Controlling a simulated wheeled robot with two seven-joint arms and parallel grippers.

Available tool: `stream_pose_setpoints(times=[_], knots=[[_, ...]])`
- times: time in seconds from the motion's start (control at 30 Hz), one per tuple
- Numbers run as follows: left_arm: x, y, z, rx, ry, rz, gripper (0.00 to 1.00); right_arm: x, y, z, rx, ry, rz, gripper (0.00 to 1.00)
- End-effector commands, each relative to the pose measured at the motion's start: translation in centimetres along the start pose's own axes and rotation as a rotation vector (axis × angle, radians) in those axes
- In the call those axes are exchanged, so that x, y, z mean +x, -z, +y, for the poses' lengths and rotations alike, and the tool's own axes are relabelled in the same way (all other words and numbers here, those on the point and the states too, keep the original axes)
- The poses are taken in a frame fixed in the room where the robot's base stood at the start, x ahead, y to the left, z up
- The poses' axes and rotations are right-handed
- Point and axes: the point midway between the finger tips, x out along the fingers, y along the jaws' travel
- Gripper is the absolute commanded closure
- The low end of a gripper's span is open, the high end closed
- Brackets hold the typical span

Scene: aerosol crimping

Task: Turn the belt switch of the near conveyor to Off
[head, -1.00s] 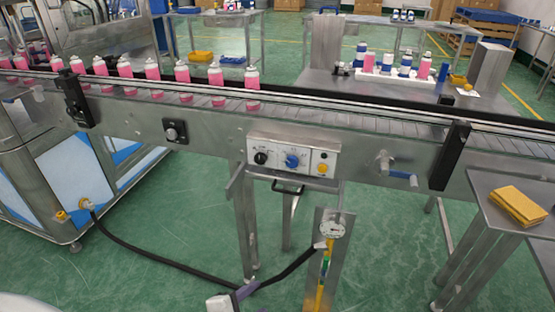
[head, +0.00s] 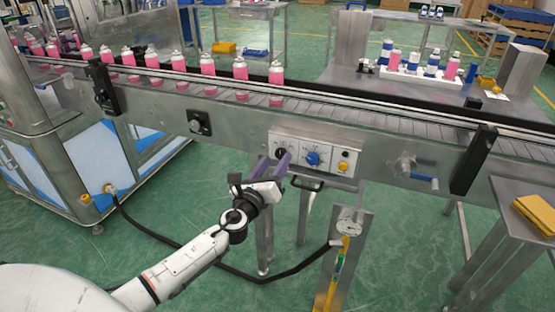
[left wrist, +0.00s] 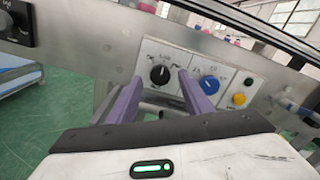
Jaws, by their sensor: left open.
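The control panel (head: 328,151) is on the front side of the near conveyor (head: 235,118). It carries a black knob (left wrist: 159,75), a blue knob (left wrist: 209,85) and a yellow button (left wrist: 239,98); the small labels are too blurred to read surely. My left gripper (head: 273,162) is open and empty in front of the panel's left part. In the left wrist view its two purple fingers (left wrist: 160,88) point at the panel, with the black knob showing between their tips. The fingers look short of the knob; touch cannot be told. My right gripper is not in view.
Pink cans (head: 207,64) stand in a row on the conveyor. A black round knob on a plate (head: 199,123) is left of the panel, and a blue-handled crank (head: 421,178) is right of it. A gauge post (head: 343,250) with a black hose stands below.

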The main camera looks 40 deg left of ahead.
Motion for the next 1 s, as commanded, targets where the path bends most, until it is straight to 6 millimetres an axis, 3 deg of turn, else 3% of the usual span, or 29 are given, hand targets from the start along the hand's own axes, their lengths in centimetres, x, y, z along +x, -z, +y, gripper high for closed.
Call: stream_pose_setpoints(times=[0.2, 0.5, 0.77, 1.0], knots=[[2.1, 0.1, 0.0, -0.001, 0.001, 0.000, 0.54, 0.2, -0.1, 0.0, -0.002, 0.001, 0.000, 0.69], [2.3, 0.1, 0.0, -0.002, 0.001, 0.001, 0.54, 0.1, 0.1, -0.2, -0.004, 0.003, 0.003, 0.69], [2.3, 0.1, 0.0, -0.002, 0.000, 0.001, 0.95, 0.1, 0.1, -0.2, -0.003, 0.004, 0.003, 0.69], [2.3, 0.1, 0.0, -0.023, 0.000, 0.001, 0.95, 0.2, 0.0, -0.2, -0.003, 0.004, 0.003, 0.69]])
